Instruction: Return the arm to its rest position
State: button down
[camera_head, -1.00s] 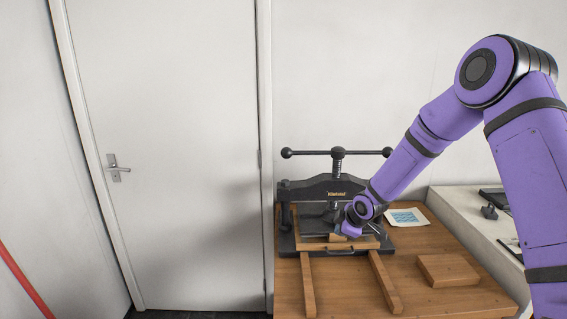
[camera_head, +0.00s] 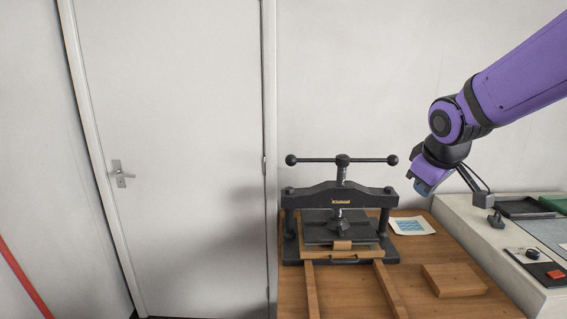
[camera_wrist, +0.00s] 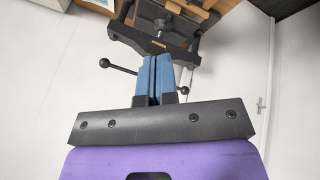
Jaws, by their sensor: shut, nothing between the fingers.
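My purple arm reaches in from the upper right in the head view. My gripper (camera_head: 424,188) has blue fingertips and hangs in the air to the right of the press, above the wooden table. In the wrist view my gripper (camera_wrist: 154,78) shows its two blue fingers pressed together with nothing between them. The black screw press (camera_head: 340,195) stands on the table with its bar handle on top. It also shows at the top of the wrist view (camera_wrist: 160,45), apart from the fingers.
The wooden table (camera_head: 415,262) holds two wooden rails in front of the press, a wooden block (camera_head: 453,280) and a printed sheet (camera_head: 411,225). A pale counter (camera_head: 480,228) with trays and a red button (camera_head: 555,274) is on the right. A white door (camera_head: 180,150) is on the left.

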jog(key=s+r+m, duration=0.2)
jog(key=s+m, duration=0.1)
jog(key=s, duration=0.8)
jog(key=s+d+r+m+y, duration=0.1)
jog(key=s+r+m, duration=0.1)
jog(key=s, duration=1)
jog(key=shift+d+r+m+g, duration=0.3)
jog(key=shift+r+m, duration=0.1)
jog(key=shift+m, duration=0.3)
